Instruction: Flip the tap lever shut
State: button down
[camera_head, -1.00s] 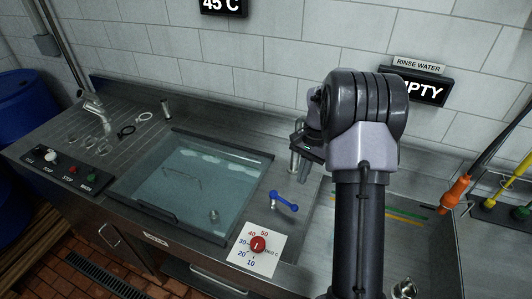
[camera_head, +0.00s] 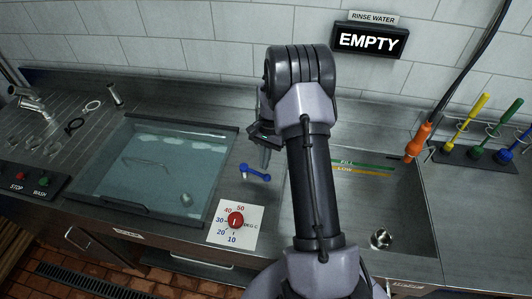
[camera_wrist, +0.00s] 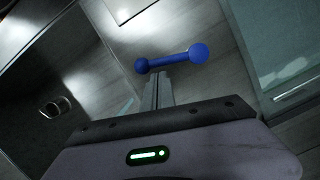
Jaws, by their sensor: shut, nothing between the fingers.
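The blue lever (camera_head: 255,173), a short bar with rounded knob ends, sits on the steel counter between the water-filled basin and the rinse sink. It also shows in the wrist view (camera_wrist: 171,61), lying crosswise just beyond my fingertips. I take it to be the tap lever. My gripper (camera_head: 264,166) is shut and empty, pointing down just behind and above the lever's right part. In the wrist view the closed fingers (camera_wrist: 157,92) reach toward the middle of the bar; I cannot tell whether they touch it. My wrist hides the counter behind the lever.
The water basin (camera_head: 120,198) lies left and the empty-looking rinse sink (camera_head: 400,215) right. A red dial (camera_head: 236,220) stands in front of the lever. The wall sign (camera_head: 369,41) reads EMPTY. An orange-handled sprayer (camera_head: 418,142) and coloured brushes (camera_head: 469,124) are at the far right.

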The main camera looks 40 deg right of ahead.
jog(key=shift+s+a+f, duration=0.1)
jog(key=shift+a+f, duration=0.05)
jog(key=shift+f, duration=0.45)
